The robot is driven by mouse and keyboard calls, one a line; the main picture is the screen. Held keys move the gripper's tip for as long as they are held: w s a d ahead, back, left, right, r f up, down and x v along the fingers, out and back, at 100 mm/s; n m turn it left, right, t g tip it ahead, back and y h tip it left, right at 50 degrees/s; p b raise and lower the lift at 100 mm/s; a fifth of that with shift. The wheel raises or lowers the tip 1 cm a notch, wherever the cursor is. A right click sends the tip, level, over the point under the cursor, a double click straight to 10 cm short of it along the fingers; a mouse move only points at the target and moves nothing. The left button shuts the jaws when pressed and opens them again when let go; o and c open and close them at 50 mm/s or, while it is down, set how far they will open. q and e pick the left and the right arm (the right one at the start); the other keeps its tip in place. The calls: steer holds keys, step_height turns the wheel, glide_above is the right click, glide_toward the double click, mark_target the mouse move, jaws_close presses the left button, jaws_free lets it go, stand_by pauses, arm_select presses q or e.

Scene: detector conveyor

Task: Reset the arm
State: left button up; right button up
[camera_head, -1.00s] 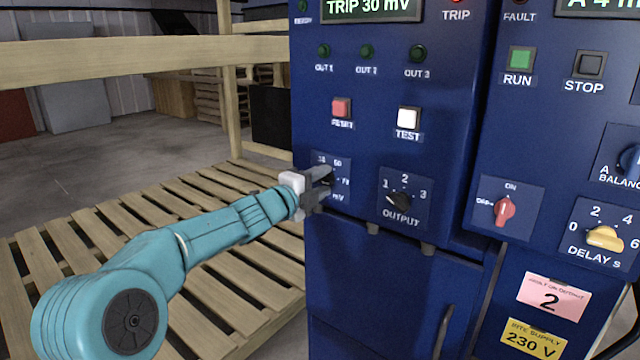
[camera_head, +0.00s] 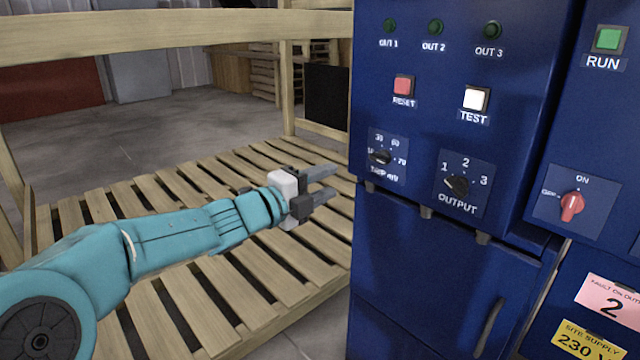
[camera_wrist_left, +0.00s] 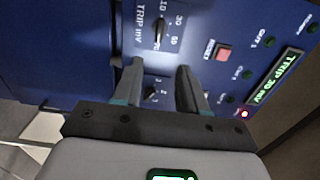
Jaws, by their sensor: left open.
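My left arm comes in from the left in the head view. Its gripper (camera_head: 322,186) is open and empty, just left of the blue cabinet's front and apart from the black TRIP mV knob (camera_head: 381,156). In the left wrist view the two fingers (camera_wrist_left: 158,82) are spread, with the panel beyond them. The TRIP mV knob (camera_wrist_left: 159,32) shows past the fingers there. The black OUTPUT knob (camera_head: 457,185) sits right of the TRIP knob and points to the upper left, near 1. My right gripper is not in view.
The blue cabinet (camera_head: 425,265) carries a red RESET button (camera_head: 403,86), a white TEST button (camera_head: 476,98) and a red switch (camera_head: 572,206) on its right unit. A slatted wooden pallet (camera_head: 235,295) lies below my arm. A wooden rail (camera_head: 170,35) crosses behind.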

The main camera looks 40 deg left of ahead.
arm_select(q)
steer(key=shift+s, duration=0.4)
